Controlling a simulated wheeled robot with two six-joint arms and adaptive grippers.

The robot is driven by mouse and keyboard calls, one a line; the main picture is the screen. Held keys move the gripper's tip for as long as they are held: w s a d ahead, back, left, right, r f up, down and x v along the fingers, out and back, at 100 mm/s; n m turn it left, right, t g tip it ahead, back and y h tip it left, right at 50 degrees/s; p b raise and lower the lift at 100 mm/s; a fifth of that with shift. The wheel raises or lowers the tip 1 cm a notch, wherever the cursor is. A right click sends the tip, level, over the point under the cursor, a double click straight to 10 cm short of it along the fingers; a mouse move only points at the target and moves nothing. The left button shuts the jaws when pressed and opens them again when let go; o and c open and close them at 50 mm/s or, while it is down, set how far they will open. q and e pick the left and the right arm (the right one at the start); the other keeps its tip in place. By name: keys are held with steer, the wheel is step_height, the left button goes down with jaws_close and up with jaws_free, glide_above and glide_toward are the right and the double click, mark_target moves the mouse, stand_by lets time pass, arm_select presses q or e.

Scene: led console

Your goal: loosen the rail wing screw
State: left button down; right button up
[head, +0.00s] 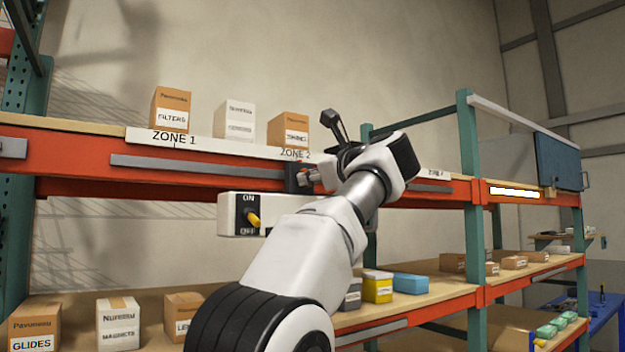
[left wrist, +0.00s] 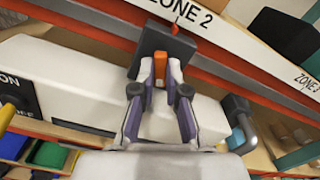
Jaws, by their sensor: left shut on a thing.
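The wing screw (left wrist: 160,64) shows as an orange piece on the face of a dark block (left wrist: 180,42) in the left wrist view. The block also shows in the head view (head: 291,176), on the grey rail (head: 200,167) along the orange shelf beam, below the ZONE 2 label. My left gripper (left wrist: 160,88) is shut on the orange piece, a fingertip on each side. In the head view the gripper (head: 309,179) reaches the block from the right; its arm hides the rail beyond. The screw cannot be made out there. My right gripper is not in view.
A white lamp housing (head: 231,214) with a yellow ON/OFF switch (head: 253,219) hangs just below the rail, close under my left arm. Boxes (head: 171,110) stand on the upper shelf. More boxes (head: 118,323) and coloured bins (head: 378,287) stand on the lower shelf.

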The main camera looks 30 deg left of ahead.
arm_select(q)
steer(key=n, duration=0.3)
steer(key=shift+n, duration=0.4)
steer(key=n, duration=0.3)
steer(key=shift+n, duration=0.3)
steer(key=n, duration=0.3)
steer(key=shift+r+n, duration=0.1)
steer(key=shift+n, duration=1.6)
